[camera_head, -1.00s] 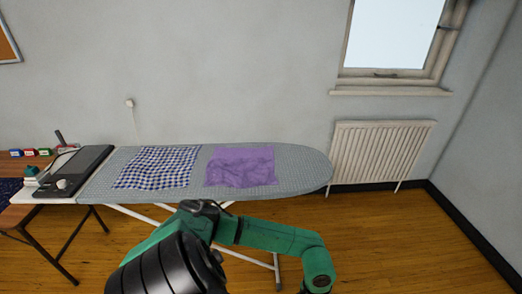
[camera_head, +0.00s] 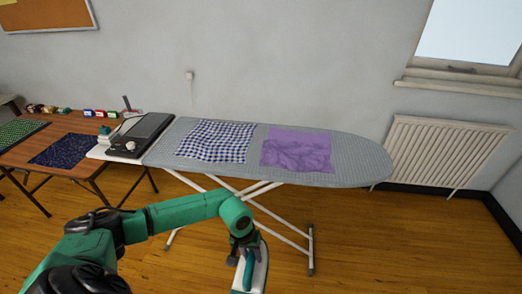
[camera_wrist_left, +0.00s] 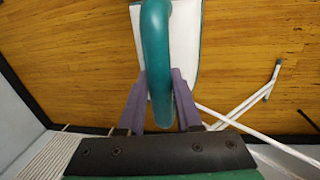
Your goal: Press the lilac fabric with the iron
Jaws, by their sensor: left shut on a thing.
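The lilac fabric (camera_head: 297,150) lies wrinkled on the right part of the grey ironing board (camera_head: 355,160). My left gripper (camera_head: 246,246) is shut on the teal handle of the iron (camera_head: 262,272) and holds it in front of and below the board, apart from the fabric. In the left wrist view, the purple fingers of my left gripper (camera_wrist_left: 160,95) close on both sides of the handle. The iron's white body (camera_wrist_left: 187,50) shows behind it, above the wooden floor. The tip of the iron is cut off there. My right gripper is in neither view.
A blue-and-white checked cloth (camera_head: 217,140) lies left of the lilac fabric. A dark iron rest (camera_head: 142,135) sits at the board's left end. A brown table (camera_head: 72,136) with dark blue cloth stands farther left. White board legs (camera_head: 285,228) are near the iron. A radiator (camera_head: 440,155) stands right.

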